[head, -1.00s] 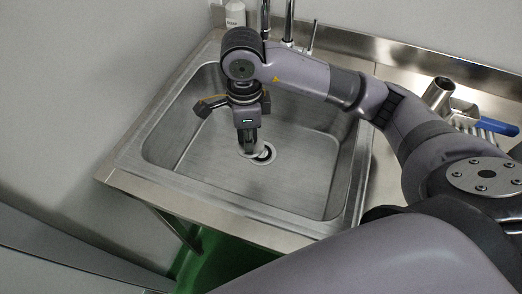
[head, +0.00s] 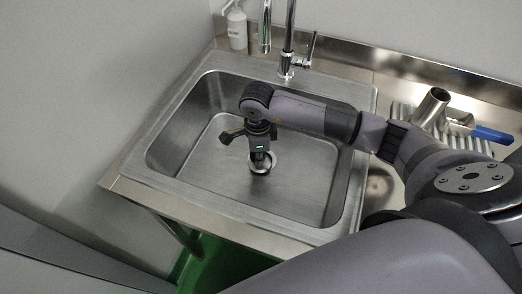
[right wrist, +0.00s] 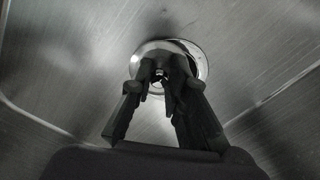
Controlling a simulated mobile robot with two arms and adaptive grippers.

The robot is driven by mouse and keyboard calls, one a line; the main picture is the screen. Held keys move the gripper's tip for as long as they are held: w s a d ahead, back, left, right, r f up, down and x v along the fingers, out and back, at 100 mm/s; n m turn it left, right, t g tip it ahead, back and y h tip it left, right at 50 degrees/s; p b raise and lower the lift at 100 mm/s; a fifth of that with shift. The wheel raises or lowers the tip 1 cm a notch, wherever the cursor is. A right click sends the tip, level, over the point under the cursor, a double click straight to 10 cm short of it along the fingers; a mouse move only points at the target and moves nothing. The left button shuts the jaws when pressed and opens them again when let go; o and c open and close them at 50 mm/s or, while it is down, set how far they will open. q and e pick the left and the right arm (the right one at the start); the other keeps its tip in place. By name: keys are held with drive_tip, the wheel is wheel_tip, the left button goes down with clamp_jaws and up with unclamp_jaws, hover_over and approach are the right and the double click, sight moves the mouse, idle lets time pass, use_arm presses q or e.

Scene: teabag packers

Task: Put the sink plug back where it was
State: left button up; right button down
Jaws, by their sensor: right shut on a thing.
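The metal sink plug (right wrist: 147,54) is a shiny disc with a small knob, in the right wrist view. My right gripper (right wrist: 161,84) is shut on its knob, with a finger on either side. The drain (right wrist: 204,62) shows as a bright ring around the plug's right side, with a dark gap at upper right. The plug is over the drain, slightly to the left; I cannot tell if it is seated. In the head view my right gripper (head: 261,160) points down at the drain (head: 262,171) and hides most of the plug. My left gripper is not in view.
The steel sink basin (head: 205,165) is otherwise empty, with walls around my right wrist. A tap (head: 289,45) and a white bottle (head: 237,28) stand behind it. A metal cup (head: 432,105) and a blue-handled tool (head: 490,134) are at the right.

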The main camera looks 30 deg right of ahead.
drive_tip(key=shift+w+d+r, duration=0.15)
drive_tip(key=shift+w+d, duration=0.45)
drive_tip(key=shift+d, duration=0.1)
drive_tip(key=shift+w+d+f+p, duration=0.1)
drive_tip(key=shift+d+f+p, duration=0.05)
drive_tip(key=shift+f+p, duration=0.15)
drive_tip(key=shift+f, duration=0.4)
drive_tip(key=shift+f, duration=0.2)
drive_tip(key=c, duration=1.6)
unclamp_jaws()
drive_tip(key=shift+o, duration=0.2)
drive_tip(key=shift+r, duration=0.1)
